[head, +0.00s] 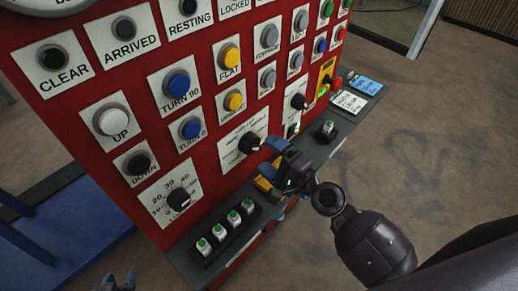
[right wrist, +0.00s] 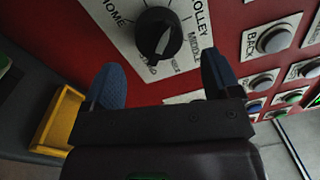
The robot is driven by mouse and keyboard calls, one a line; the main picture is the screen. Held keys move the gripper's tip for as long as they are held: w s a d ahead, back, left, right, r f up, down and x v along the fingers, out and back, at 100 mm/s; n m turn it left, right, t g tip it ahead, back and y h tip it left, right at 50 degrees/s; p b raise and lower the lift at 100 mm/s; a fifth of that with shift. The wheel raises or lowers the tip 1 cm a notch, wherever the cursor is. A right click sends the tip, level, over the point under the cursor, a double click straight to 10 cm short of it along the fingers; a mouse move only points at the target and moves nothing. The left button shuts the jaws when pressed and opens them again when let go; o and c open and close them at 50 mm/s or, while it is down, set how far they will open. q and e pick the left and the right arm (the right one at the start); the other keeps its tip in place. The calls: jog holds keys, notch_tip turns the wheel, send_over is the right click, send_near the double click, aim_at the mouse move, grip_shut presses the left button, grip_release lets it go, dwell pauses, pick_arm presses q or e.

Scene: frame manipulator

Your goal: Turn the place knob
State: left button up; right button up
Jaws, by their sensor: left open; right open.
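A black knob (right wrist: 158,35) with a white pointer line sits on a white label reading "HOME", "TROLLEY" and "MIDDLE" in the right wrist view. Its pointer is towards the bottom of that view. It appears to be the middle black knob (head: 250,143) on the red panel in the head view. My right gripper (head: 272,165) is open and empty, close to this knob. In the right wrist view its blue fingertips (right wrist: 160,75) lie either side of the knob's line, short of it. My left gripper (head: 119,283) is open at the bottom edge, mostly cut off.
The red panel (head: 205,165) carries several push buttons, another black knob (head: 179,198) at lower left and one (head: 299,101) at upper right. A grey ledge (head: 320,155) juts out below, with green-topped switches (head: 219,231). A yellow frame (right wrist: 58,120) stands beside my right gripper.

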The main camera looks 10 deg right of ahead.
jog(key=b+v, duration=0.2)
jog(key=v, duration=0.4)
dwell(0.5)
